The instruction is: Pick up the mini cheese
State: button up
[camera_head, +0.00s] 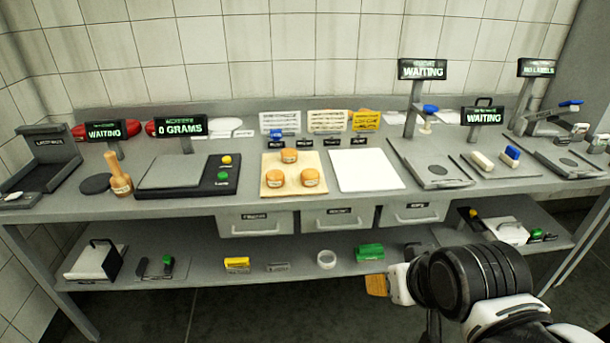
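Three small orange cheese rounds with pale labels sit on a light wooden board (268,190) in the middle of the counter. One cheese (289,155) is at the back, one (275,179) at front left and one (309,178) at front right. My gripper (385,285) is low at the right, in front of the counter and well apart from the cheeses. An orange-brown block-like piece shows at its tip; I cannot tell whether it is held or part of the gripper. The finger opening is not clear from this angle.
A white board (367,170) lies right of the wooden board. A scale (175,172) reading 0 GRAMS is to the left, beside a wooden-handled stamp (118,177). Drawers (336,218) hang under the counter. The lower shelf (205,275) holds small items.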

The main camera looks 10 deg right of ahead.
aim_at(288, 155)
jog(key=i+j, duration=0.2)
jog(key=i, duration=0.2)
jog(key=i+j, duration=0.2)
jog(key=i, duration=0.2)
jog(key=i+j, duration=0.15)
jog(key=i, duration=0.25)
jog(key=i+j, duration=0.2)
jog(key=i, duration=0.2)
